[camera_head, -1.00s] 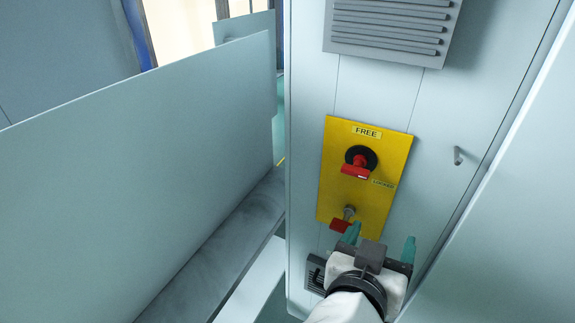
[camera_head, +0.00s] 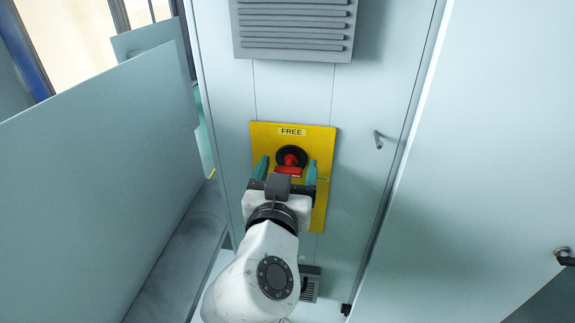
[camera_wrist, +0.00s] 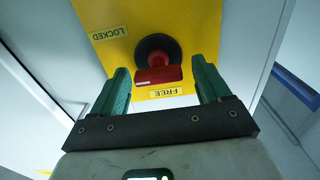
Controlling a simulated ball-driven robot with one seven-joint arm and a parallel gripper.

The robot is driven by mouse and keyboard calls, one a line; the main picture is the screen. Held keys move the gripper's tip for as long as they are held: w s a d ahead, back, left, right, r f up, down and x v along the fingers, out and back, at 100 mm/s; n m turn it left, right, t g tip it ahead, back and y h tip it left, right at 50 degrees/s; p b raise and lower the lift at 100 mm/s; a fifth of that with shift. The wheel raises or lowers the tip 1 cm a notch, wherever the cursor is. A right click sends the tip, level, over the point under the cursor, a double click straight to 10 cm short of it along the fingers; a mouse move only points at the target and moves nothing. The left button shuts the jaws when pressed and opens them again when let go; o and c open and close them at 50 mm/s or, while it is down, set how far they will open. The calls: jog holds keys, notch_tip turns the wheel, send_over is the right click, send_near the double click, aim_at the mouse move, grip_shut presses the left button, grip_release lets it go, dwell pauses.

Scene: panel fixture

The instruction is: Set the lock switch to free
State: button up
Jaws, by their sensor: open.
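The lock switch is a red handle (camera_head: 288,170) on a round black base (camera_head: 291,153), mounted on a yellow plate (camera_head: 322,140). A FREE label (camera_head: 291,132) is above it. In the wrist view the plate appears upside down, with the red handle (camera_wrist: 158,76) between my fingers, the FREE label (camera_wrist: 167,93) below and the LOCKED label (camera_wrist: 108,33) at upper left. The handle's exact setting is hard to tell. My gripper (camera_head: 287,169) is open, its green fingers either side of the handle, with no clear contact. My arm hides the plate's lower part.
The plate is on a pale cabinet panel (camera_head: 228,100). A grey louvred vent (camera_head: 293,28) is above and a smaller vent (camera_head: 310,283) is below. A large pale panel (camera_head: 110,140) stands to the left.

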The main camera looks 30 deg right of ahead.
jog(key=shift+w+d, duration=0.2)
jog(key=shift+w, duration=0.05)
jog(key=shift+c, duration=0.3)
jog(key=c, duration=0.9)
